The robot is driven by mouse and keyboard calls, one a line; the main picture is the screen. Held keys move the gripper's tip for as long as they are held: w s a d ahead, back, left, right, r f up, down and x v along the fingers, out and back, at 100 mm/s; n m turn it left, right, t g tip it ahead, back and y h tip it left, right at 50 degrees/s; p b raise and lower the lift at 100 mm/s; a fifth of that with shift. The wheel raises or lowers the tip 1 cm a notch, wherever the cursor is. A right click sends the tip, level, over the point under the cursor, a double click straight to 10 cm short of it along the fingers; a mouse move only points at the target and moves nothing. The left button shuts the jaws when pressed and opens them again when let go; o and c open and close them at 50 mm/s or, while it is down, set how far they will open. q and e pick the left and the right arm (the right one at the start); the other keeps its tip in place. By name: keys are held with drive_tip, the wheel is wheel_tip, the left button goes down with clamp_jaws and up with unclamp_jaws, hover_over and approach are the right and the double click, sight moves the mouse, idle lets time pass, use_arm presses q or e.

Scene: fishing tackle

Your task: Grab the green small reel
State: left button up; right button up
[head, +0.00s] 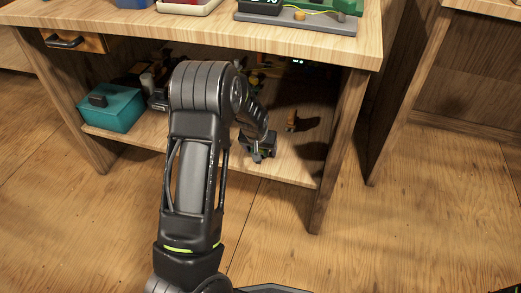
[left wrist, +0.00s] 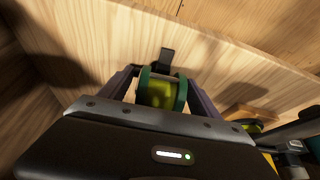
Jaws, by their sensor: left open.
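The small green reel (left wrist: 181,92), with a yellow-green spool, shows in the left wrist view. It is between the two fingers of my left gripper (left wrist: 160,88), close in front of the palm. The fingers are open, one on each side of the reel; I cannot tell whether either touches it. In the head view my left arm reaches under the worktop, and the left gripper (head: 258,147) is low over the shelf near its front edge. The reel cannot be made out clearly there. My right gripper is not in view.
The wooden lower shelf (head: 290,172) sits between the table legs. A teal box (head: 112,108) with a dark handle stands at its left. A small orange-brown item (head: 291,120) is right of the gripper. Other dark tackle behind my arm is partly hidden. The worktop (head: 300,45) overhangs the shelf.

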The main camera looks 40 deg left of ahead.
use_arm(q)
drive_tip(key=shift+c, duration=0.4)
clamp_jaws()
idle(0.4)
